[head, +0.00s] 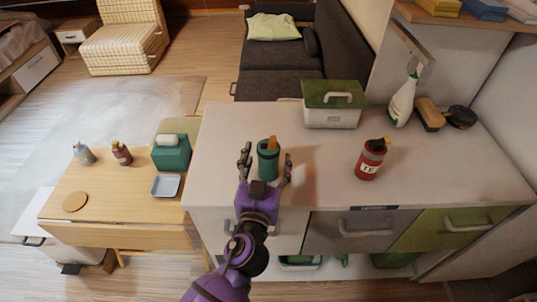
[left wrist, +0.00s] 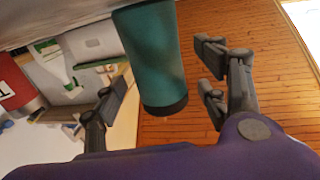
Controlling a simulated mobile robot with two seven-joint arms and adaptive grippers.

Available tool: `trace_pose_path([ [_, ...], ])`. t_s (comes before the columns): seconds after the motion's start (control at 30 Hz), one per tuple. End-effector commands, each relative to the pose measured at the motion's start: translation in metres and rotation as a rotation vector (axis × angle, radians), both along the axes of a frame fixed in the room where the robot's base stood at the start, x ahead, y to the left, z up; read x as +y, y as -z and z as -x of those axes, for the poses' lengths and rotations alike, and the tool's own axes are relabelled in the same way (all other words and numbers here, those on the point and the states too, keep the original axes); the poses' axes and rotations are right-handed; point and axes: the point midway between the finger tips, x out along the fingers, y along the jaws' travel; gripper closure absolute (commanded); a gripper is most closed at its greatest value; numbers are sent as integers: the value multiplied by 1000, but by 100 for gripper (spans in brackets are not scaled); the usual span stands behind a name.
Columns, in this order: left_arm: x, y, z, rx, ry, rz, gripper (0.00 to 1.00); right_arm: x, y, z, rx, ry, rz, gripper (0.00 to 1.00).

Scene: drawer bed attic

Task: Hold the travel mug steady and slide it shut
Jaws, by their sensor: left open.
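The travel mug (head: 268,162) is a teal cylinder with a dark band and an orange piece on top. It stands upright near the front left of the white counter. My left gripper (head: 266,160) is open, with one finger on each side of the mug, and there are gaps between the fingers and its wall. In the left wrist view the teal mug body (left wrist: 153,50) shows between the spread fingers (left wrist: 158,85), and its orange top is not seen there. My right gripper is not in view.
A red bottle (head: 370,160) stands on the counter (head: 320,180) to the right of the mug. A green-lidded box (head: 332,115) is behind. A spray bottle (head: 402,102) and brush (head: 430,115) stand farther right. A wooden table (head: 110,205) adjoins on the left.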

Motion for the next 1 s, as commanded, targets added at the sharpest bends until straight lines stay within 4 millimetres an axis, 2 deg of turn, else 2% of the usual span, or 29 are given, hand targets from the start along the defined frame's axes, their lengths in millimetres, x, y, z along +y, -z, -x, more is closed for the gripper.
trace_pose_path([
  [0.2,-3,0,-18,1,0,0,33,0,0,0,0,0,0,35],
  [0.53,-3,0,-20,1,0,1,35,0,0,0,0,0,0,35],
  [0.93,-3,0,-20,1,0,1,87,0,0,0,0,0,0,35],
  [0.97,-3,0,-20,1,0,1,61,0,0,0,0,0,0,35],
  [1.0,-3,0,-20,1,0,1,66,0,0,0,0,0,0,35],
])
